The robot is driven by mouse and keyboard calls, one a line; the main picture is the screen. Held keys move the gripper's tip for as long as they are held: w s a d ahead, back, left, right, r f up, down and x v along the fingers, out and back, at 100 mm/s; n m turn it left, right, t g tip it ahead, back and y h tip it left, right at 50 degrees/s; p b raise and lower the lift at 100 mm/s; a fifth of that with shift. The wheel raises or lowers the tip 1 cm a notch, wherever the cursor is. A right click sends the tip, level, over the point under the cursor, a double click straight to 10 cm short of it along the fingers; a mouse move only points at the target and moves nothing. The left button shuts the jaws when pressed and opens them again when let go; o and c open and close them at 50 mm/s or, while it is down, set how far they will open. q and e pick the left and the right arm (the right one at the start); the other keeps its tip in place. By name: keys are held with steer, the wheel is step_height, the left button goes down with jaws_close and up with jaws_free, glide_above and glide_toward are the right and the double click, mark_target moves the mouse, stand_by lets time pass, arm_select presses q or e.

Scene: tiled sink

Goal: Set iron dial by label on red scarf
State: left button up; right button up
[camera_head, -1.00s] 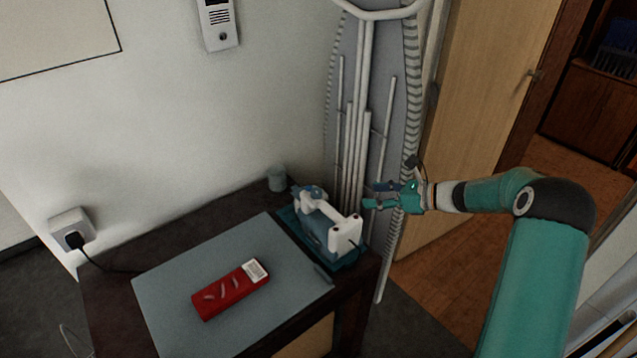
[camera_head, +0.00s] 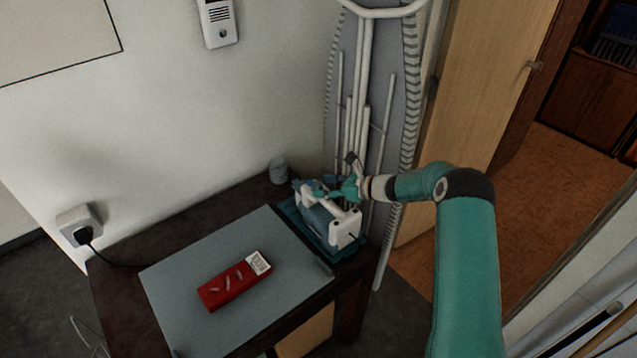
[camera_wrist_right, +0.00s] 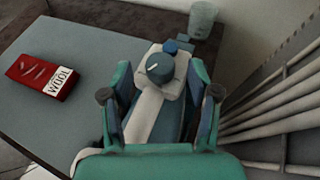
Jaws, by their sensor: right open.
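The iron (camera_head: 325,218), white and blue, stands on a teal base (camera_head: 290,214) at the table's back right corner. Its round blue dial (camera_wrist_right: 160,68) with a white mark shows in the right wrist view, beside a smaller blue knob (camera_wrist_right: 170,47). The folded red scarf (camera_head: 226,287) lies on the grey mat; its white label reads "WOOL" (camera_wrist_right: 60,80) in the right wrist view. My right gripper (camera_head: 338,188) is open over the iron, its fingers apart on either side of the dial in the wrist picture. My left gripper is out of view.
A grey mat (camera_head: 180,290) covers much of the dark table. A small cup (camera_head: 278,171) stands behind the iron. An ironing board (camera_head: 375,100) leans against the wall close behind my right gripper. A wall socket with a plug (camera_head: 82,230) is at left.

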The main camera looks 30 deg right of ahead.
steer(key=shift+x, duration=1.1)
